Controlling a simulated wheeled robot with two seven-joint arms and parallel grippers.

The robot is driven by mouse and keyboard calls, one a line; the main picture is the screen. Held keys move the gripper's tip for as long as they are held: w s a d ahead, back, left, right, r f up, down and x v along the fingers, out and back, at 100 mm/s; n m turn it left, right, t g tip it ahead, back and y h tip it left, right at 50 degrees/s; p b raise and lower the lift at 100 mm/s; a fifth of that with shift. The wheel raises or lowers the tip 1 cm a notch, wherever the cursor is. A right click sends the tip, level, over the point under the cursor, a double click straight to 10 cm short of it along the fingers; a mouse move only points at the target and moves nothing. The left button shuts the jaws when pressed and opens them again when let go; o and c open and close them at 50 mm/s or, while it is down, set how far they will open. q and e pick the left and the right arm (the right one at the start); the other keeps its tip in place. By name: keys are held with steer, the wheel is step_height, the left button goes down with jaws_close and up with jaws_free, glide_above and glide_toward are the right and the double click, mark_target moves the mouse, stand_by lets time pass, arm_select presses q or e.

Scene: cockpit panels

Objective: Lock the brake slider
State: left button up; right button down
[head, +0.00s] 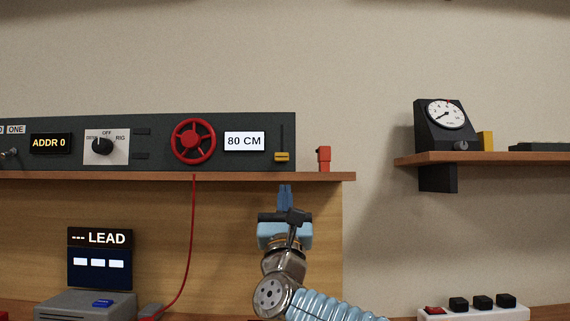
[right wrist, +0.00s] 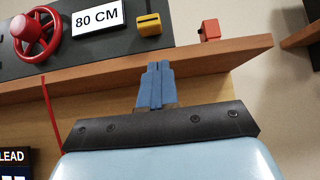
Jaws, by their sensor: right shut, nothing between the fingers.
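A yellow slider knob (head: 282,156) sits at the lower end of a vertical slot on the dark panel, right of the 80 CM display. It also shows in the right wrist view (right wrist: 149,25). A small red block-like part (head: 323,158) stands on the shelf just right of the panel, and also at the top of the right wrist view (right wrist: 209,31). No label tells which one is the brake slider. My right gripper (head: 285,187) is shut and empty, its blue fingers pointing up, below the shelf edge and apart from both parts. My left gripper is not in view.
The wooden shelf (head: 200,176) juts out above my right gripper. On the panel are a red handwheel (head: 193,141), a rotary knob (head: 102,146) and an 80 CM display (head: 244,141). A red cord (head: 192,240) hangs below. A gauge (head: 445,115) stands on another shelf at right.

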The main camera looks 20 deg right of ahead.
mark_target(285, 161)
steer(key=r+p, duration=0.1)
steer(key=r, duration=0.3)
steer(key=shift+w+r+p, duration=0.15)
steer(key=shift+w+p, duration=0.05)
steer(key=shift+p, duration=0.2)
steer(key=shift+r, duration=0.1)
step_height(285, 161, up, 6)
steer(key=shift+p, duration=0.85)
steer(key=shift+r, duration=0.3)
steer(key=shift+s+d+r, duration=0.1)
steer(key=shift+s+d, duration=0.05)
